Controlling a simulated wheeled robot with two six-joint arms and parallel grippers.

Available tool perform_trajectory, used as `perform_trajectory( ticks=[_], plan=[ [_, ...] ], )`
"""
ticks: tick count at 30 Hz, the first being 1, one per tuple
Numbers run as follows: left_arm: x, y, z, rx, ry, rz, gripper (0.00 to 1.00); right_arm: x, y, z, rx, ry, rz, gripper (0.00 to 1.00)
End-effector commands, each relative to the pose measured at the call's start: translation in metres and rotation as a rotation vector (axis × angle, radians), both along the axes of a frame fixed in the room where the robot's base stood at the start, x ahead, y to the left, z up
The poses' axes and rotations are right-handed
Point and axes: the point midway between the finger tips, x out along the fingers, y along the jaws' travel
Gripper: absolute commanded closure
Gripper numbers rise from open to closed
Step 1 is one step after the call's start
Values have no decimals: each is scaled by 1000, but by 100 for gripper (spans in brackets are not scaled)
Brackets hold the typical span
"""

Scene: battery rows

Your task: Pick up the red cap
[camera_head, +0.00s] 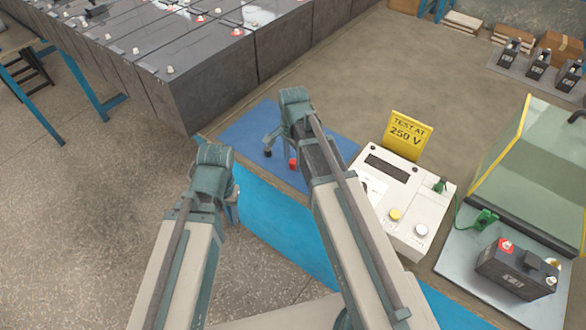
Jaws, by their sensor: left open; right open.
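The small red cap (292,163) stands on the blue mat (245,128) near the table's front edge. A small black cap (267,153) lies to its left on the same mat. My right gripper (281,140) is open above the mat, just behind and over the two caps, with nothing seen in it. Its far finger is partly hidden by its own wrist. My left gripper (233,207) is open and empty in front of the table's blue edge, to the left of and nearer than the red cap.
A white tester (405,190) with a yellow sign (410,135) stands right of the mat. Further right are a green clip (484,218), a black battery (515,268) and a clear guard (525,170). Large grey batteries (215,90) fill the upper left. The table's middle is clear.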

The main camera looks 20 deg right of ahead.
Motion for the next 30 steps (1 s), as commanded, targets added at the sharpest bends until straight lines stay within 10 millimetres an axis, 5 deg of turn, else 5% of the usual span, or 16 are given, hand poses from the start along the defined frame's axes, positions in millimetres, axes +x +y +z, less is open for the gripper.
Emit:
perform_trajectory(
  ticks=[6, 17, 30],
  plan=[
    [0, 0, 0, 0, 0, 0, 45, 0, 0, 1, 0, 0, 0, 35],
    [0, 0, 1, 0, 0, 0, 45, 0, 0, 1, 0, 0, 0, 100],
    [0, 0, 3, 0, 0, 0, 45, 0, 0, 3, 0, 0, 0, 100]
  ],
)
